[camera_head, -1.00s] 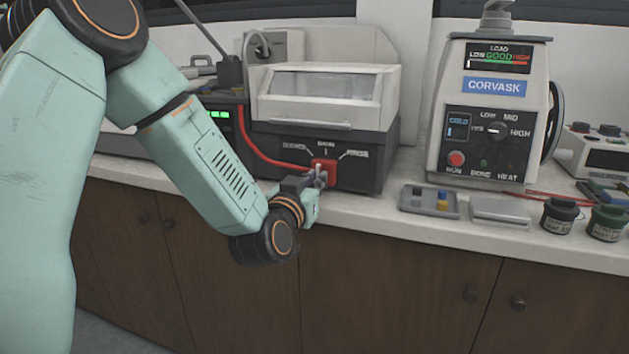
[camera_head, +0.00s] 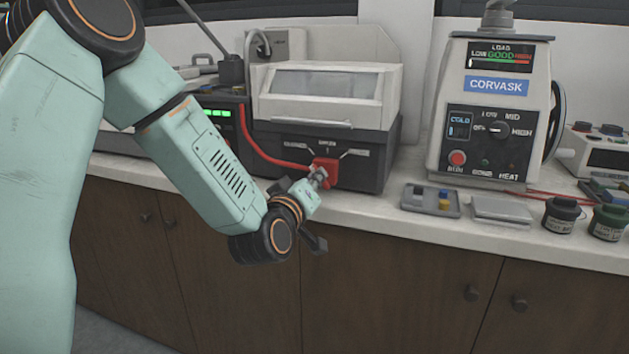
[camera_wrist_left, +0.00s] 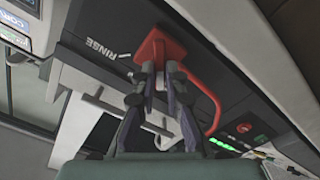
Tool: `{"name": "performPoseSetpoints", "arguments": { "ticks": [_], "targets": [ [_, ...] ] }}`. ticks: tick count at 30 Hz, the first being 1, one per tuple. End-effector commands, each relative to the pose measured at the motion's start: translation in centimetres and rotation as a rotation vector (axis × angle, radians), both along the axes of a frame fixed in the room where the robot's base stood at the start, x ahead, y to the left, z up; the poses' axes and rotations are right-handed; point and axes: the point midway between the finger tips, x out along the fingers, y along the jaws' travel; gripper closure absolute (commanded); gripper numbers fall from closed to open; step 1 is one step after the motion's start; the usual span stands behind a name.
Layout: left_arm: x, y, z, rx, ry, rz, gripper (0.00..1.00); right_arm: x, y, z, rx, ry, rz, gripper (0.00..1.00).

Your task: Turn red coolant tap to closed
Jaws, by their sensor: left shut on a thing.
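The red coolant tap (camera_head: 328,166) is on the dark front of the bench machine, below printed position labels. In the left wrist view the red tap (camera_wrist_left: 161,45) is just ahead of my fingers, with the word RINSE printed beside it. My left gripper (camera_head: 319,178) reaches it from the front left. In the left wrist view its fingers (camera_wrist_left: 156,82) are closed together on the tap's lever. The fingers hide most of the lever, so I cannot tell exactly which label it points to. My right gripper is not in view.
A red hose (camera_head: 258,150) curves along the machine's front to the tap. A mounting press (camera_head: 488,130), a grey tray (camera_head: 408,203), a flat light box (camera_head: 500,211) and two dark jars (camera_head: 561,215) stand to the right.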

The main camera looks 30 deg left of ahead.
Motion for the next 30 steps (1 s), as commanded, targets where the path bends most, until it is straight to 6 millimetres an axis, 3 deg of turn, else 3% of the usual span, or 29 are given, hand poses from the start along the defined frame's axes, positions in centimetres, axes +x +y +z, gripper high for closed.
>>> {"name": "performPoseSetpoints", "arguments": {
  "ticks": [9, 24, 25, 30],
  "targets": [
    [0.13, 0.18, 0.35, -0.105, -0.037, 0.002, 1.00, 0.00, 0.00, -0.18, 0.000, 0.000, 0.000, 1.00],
    [0.15, 0.21, 0.44, -0.122, -0.043, 0.003, 1.00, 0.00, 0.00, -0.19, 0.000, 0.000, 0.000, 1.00],
    [0.15, 0.21, 0.44, -0.122, -0.043, 0.003, 0.88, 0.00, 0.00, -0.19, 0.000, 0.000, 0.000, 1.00],
    [0.15, 0.23, 0.44, -0.122, -0.044, 0.003, 0.74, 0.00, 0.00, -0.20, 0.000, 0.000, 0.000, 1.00]
  ]
}}
